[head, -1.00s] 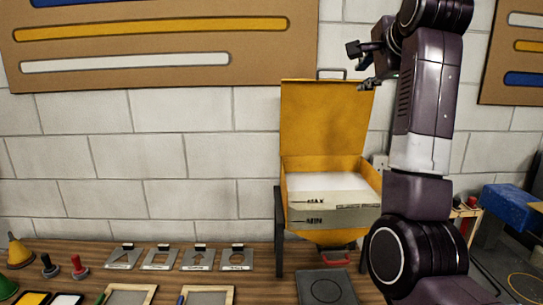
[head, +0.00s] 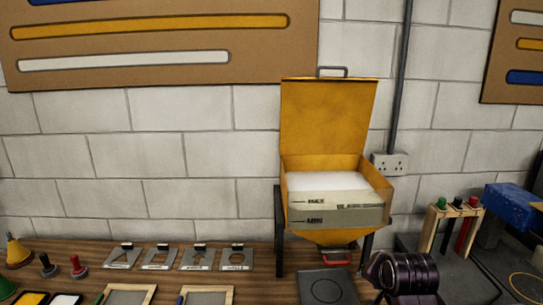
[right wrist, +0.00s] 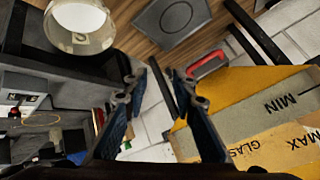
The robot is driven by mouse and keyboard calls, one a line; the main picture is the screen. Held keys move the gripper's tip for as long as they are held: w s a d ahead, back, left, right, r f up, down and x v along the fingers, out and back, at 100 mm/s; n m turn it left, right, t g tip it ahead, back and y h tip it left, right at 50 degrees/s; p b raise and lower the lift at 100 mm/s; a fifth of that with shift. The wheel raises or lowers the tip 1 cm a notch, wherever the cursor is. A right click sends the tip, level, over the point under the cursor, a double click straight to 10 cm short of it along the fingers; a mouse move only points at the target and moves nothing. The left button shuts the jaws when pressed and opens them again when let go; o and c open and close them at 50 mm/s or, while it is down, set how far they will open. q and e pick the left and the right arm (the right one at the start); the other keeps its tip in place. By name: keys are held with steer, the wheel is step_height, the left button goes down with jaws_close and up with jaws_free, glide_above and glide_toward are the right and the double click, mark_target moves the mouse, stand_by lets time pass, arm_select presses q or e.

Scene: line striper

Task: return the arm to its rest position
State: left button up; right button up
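My right arm (head: 402,275) shows only as a dark purple segment at the bottom right of the head view, beside the hopper's base. Its gripper is outside the head view. In the right wrist view the right gripper (right wrist: 157,78) is open, with its two fingers apart and nothing between them. The yellow hopper (right wrist: 240,85), with MIN and MAX marks, lies to the right of the fingers in that view. My left gripper is in neither view.
The yellow hopper (head: 328,115) stands lid up against the wall, white material inside. A red handle (head: 337,261) is below it, above a grey plate (head: 327,288) with a circle. A wooden rack (head: 433,230) is right. A white-topped round container (right wrist: 80,20) is near the gripper's view.

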steer(key=s+a+f+n+g, duration=0.2)
steer(key=s+f+n, duration=0.3)
steer(key=s+f, duration=1.05)
steer(key=s+a+f+n+g+y, duration=0.1)
steer(key=s+n+g, duration=0.15)
steer(key=s, duration=0.75)
steer(key=s+a+f+n+g, duration=0.1)
steer(key=s+a+f+n, duration=0.15)
steer(key=s, duration=0.75)
steer(key=s+f+b, duration=0.3)
steer(key=f+b, duration=0.4)
steer(key=f, duration=2.7)
steer(key=s+d+f+g+b, duration=0.1)
steer(key=s+d+f+b, duration=0.1)
steer(key=s+f, duration=0.6)
steer(key=s+d+f+g+b, duration=0.1)
steer(key=s+f+b, duration=0.2)
steer(key=s+f, duration=0.5)
step_height(320, 180, down, 4)
steer(key=shift+s+d+f+n, duration=0.25)
steer(key=shift+s+d+n, duration=0.05)
steer(key=shift+d+n, duration=0.1)
